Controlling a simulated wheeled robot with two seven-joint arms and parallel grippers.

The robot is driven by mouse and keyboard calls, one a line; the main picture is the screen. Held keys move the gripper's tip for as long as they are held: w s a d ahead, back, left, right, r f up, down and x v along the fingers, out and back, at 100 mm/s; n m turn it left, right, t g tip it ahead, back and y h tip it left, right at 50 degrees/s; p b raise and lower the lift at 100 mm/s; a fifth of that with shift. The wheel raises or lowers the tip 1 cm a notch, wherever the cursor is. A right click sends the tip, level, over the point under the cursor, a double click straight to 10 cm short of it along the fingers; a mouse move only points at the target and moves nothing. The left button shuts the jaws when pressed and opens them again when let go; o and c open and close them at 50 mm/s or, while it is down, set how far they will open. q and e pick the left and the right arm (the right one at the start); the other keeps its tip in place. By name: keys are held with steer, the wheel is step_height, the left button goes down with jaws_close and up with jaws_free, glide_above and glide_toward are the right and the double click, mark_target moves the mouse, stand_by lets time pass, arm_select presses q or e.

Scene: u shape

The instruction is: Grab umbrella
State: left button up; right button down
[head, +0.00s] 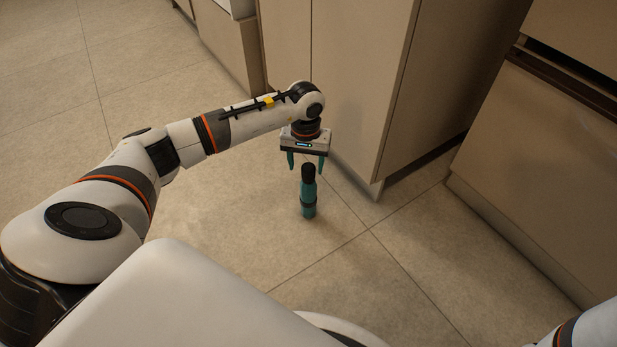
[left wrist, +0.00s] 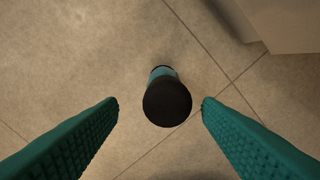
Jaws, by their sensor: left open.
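A teal folded umbrella (head: 308,196) with a black top stands upright on the tiled floor in the head view. In the left wrist view the umbrella (left wrist: 167,101) is seen from above, its round black end between the fingers. My left gripper (head: 306,168) is open and points down, with its teal fingertips around the level of the umbrella's top. In the left wrist view, the left gripper (left wrist: 160,106) has a gap on both sides of the black end. My right gripper is not in view.
A beige cabinet (head: 350,90) stands close behind the left gripper and umbrella. Another cabinet front (head: 550,150) is at the right. The tiled floor (head: 215,205) around the umbrella's left and front is clear.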

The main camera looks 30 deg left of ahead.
mark_target(308, 174)
arm_select(q)
steer(key=f+b, duration=0.2)
steer(key=f, duration=0.1)
steer(key=f+b, duration=0.2)
steer(key=shift+w+d, duration=0.15)
steer(key=shift+w, duration=0.15)
steer(key=shift+r, duration=0.1)
jaws_close()
